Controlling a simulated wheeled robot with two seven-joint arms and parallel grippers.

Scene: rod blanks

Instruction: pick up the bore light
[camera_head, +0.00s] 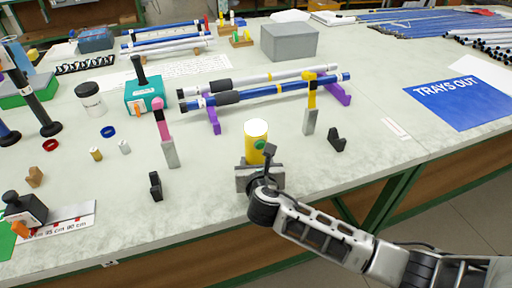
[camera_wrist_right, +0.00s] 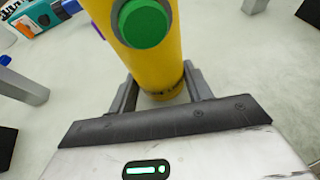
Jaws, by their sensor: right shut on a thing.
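The bore light is a yellow cylinder (camera_head: 255,148) with a pale top and a green button. It stands upright near the front middle of the bench. My right gripper (camera_head: 259,172) is shut around its lower part, coming from the front. In the right wrist view, the yellow body (camera_wrist_right: 168,68) sits between the two fingers (camera_wrist_right: 160,92), with the green button towards the camera. Its top is out of that view. I cannot tell whether its base touches the bench. My left gripper is not in view.
Behind the light, a blue rod (camera_head: 275,92) and a grey rod lie across purple supports (camera_head: 212,113). A post with a pink top (camera_head: 161,122) stands left, one with a yellow top (camera_head: 311,95) right. Small black blocks (camera_head: 337,139) lie nearby. The bench front right is clear.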

